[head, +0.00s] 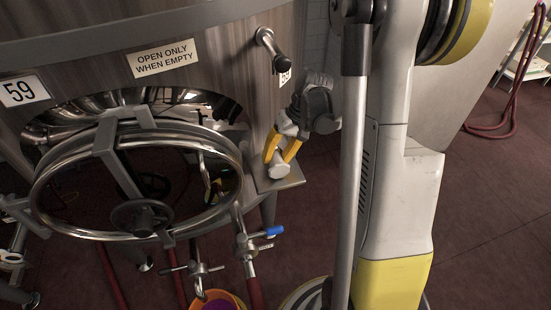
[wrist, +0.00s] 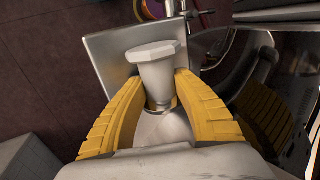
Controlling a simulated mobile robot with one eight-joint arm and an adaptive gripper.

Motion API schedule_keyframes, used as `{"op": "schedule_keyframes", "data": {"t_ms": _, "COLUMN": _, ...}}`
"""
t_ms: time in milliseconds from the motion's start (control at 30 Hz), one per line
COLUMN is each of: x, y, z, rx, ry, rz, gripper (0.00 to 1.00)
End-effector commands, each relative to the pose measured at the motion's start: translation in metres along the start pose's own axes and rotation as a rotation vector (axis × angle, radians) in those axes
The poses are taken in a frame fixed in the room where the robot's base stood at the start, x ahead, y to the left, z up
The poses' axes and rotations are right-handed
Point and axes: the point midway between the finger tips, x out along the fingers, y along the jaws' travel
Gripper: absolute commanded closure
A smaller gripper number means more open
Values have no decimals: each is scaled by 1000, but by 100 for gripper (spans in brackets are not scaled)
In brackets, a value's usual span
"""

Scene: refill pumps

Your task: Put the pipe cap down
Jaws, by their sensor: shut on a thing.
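The pipe cap (wrist: 155,66) is a pale grey piece with a wide faceted end and a narrower body. My gripper (wrist: 160,88) has its yellow fingers closed on both sides of the cap's narrower body. In the head view my gripper (head: 281,158) holds the cap (head: 279,172) at a small metal shelf (head: 290,183) on the tank's side. The shelf also shows behind the cap in the wrist view (wrist: 107,48). I cannot tell whether the cap touches the shelf.
A large steel tank (head: 240,45) with an open round hatch (head: 60,165) stands at the left. Valves with a blue handle (head: 274,231), red hoses and an orange bucket (head: 236,299) are below. Open dark red floor (head: 490,200) lies at the right.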

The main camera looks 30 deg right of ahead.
Motion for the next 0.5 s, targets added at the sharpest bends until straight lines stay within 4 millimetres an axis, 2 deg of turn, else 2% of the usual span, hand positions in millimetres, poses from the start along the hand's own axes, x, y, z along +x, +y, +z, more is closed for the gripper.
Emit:
{"op": "schedule_keyframes", "data": {"t_ms": 67, "x": 3, "y": 1, "z": 0, "rx": 0, "ry": 0, "rz": 0, "gripper": 100}}
{"op": "schedule_keyframes", "data": {"t_ms": 100, "x": 4, "y": 2, "z": 0, "rx": 0, "ry": 0, "rz": 0, "gripper": 63}}
{"op": "schedule_keyframes", "data": {"t_ms": 167, "x": 3, "y": 1, "z": 0, "rx": 0, "ry": 0, "rz": 0, "gripper": 47}}
{"op": "schedule_keyframes", "data": {"t_ms": 500, "x": 0, "y": 0, "z": 0, "rx": 0, "ry": 0, "rz": 0, "gripper": 47}}
